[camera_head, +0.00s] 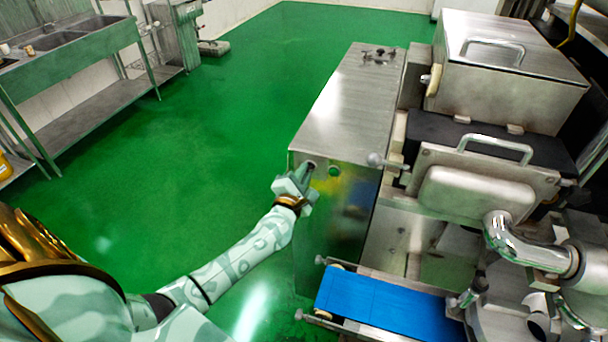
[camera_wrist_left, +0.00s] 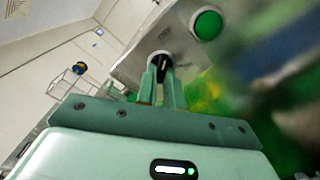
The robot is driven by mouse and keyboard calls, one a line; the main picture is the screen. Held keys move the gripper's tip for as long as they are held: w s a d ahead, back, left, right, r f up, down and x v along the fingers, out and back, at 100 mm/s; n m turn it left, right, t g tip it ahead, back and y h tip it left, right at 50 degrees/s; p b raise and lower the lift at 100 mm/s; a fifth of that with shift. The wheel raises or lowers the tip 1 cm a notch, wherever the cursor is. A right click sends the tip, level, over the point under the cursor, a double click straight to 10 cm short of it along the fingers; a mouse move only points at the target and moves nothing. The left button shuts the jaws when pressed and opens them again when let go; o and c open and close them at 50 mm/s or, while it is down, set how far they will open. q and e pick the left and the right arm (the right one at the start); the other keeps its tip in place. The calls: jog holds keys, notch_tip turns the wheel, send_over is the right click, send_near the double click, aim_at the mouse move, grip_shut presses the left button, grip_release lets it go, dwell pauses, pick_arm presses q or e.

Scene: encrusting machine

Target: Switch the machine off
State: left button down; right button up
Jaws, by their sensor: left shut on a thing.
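The machine (camera_head: 325,225) is a steel cabinet with a feeding unit on its right side. My left gripper (camera_head: 306,170) is at the upper left corner of the cabinet's front panel. In the left wrist view, the left gripper (camera_wrist_left: 164,78) is shut on a black rotary switch (camera_wrist_left: 160,62) with a pale surround. A round green button (camera_wrist_left: 207,24) sits to the right of the switch; it also shows in the head view (camera_head: 334,171). The fingers hide part of the switch, so its exact setting cannot be told. My right gripper is not in view.
A blue conveyor belt (camera_head: 385,305) sticks out at the machine's lower front. A steel sink bench (camera_head: 75,45) stands at the far left. The green floor (camera_head: 200,130) between bench and machine is clear.

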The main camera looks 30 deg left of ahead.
pick_arm(q)
jog(key=shift+f+n, duration=0.15)
jog(key=shift+n, duration=0.45)
jog(key=shift+d, duration=0.1)
jog(key=c, duration=1.5)
grip_release()
jog(key=shift+s, duration=0.15)
jog(key=v, duration=1.6)
jog(key=shift+s, duration=0.1)
